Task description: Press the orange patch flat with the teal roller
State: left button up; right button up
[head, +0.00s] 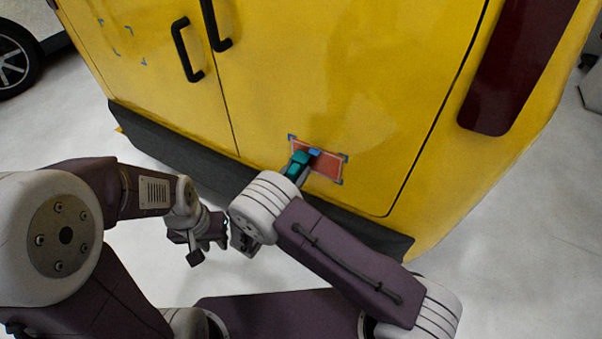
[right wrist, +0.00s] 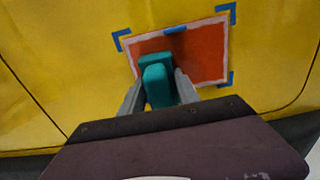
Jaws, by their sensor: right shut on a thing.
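The orange patch (head: 327,166) is a red-orange rectangle with a pale border on the yellow van door. It also shows in the right wrist view (right wrist: 207,62). My right gripper (head: 296,172) is shut on the teal roller (head: 300,159), which also shows between the fingers in the right wrist view (right wrist: 157,76). The roller's end overlaps the patch's left part in both views; whether it touches the surface I cannot tell. My left gripper (head: 205,238) hangs low to the left, away from the patch, and its jaw opening is unclear.
Blue corner marks (right wrist: 122,40) frame the patch, and a blue tab (right wrist: 175,30) sits on its upper edge. Black handles (head: 187,50) stick out from the yellow van (head: 310,80). A dark bumper (head: 180,150) runs below the door. The pale floor is open at right.

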jog(key=shift+w, duration=0.1)
jog(key=shift+w+a+b, duration=0.45)
jog(key=shift+a+b, duration=0.1)
jog(key=shift+a, duration=0.2)
jog(key=shift+a+r, duration=0.15)
jog(key=shift+a, duration=0.15)
